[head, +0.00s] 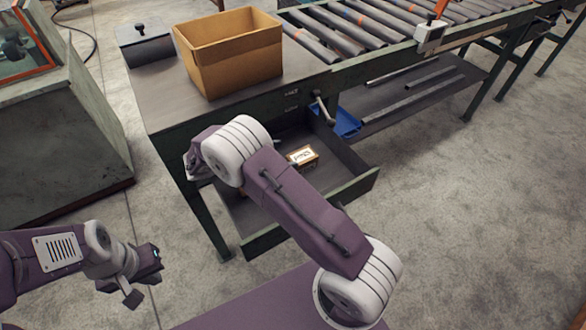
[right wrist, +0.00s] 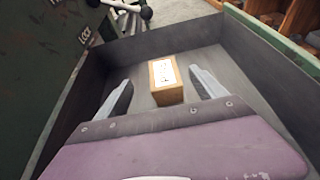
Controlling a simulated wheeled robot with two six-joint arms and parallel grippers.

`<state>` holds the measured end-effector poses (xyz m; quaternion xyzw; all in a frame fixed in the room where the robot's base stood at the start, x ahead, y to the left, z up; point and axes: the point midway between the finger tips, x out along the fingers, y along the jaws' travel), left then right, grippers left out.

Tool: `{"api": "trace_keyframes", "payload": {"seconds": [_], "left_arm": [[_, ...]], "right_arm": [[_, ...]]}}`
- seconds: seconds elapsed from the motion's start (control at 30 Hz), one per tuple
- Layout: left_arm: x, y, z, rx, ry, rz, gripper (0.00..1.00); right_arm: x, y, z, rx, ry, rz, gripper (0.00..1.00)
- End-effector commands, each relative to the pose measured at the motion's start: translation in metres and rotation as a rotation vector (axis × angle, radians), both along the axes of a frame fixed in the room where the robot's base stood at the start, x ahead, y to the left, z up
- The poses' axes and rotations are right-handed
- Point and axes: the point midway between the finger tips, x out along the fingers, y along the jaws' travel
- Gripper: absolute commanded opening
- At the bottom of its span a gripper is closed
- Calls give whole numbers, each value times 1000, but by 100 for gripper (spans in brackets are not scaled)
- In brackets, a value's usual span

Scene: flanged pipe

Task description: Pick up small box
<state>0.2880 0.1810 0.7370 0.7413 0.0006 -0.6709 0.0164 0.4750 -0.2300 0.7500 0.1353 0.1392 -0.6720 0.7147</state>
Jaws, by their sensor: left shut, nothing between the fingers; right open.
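The small box (head: 303,158) is tan with a white label on top. It lies inside an open drawer (head: 359,187) under the workbench. In the right wrist view the small box (right wrist: 165,82) is ahead of my right gripper (right wrist: 162,88), roughly between the lines of its two fingers. The right gripper is open, with no finger seen touching the box. In the head view my right arm covers part of the drawer, and the right fingers cannot be made out. My left gripper (head: 143,287) is shut and empty at the lower left, away from the drawer.
A large open cardboard box (head: 229,55) stands on the workbench (head: 170,101) beside a roller conveyor (head: 367,27). The drawer's walls (right wrist: 217,37) surround the small box. A blue tray (head: 348,123) lies on the lower shelf. Open floor is at right.

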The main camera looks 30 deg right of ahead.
Motion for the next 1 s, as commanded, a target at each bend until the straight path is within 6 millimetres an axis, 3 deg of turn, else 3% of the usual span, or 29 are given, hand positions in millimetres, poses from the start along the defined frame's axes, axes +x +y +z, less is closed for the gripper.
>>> {"api": "trace_keyframes", "payload": {"seconds": [0.07,0.27,1.0], "left_arm": [[0,0,-9,0,0,0,0],[0,0,-9,0,0,0,0],[0,0,-36,0,0,0,0]], "right_arm": [[-1,5,-14,-5,11,13,80],[-1,6,-14,-4,11,18,80],[3,-78,-46,-3,9,17,80]]}}
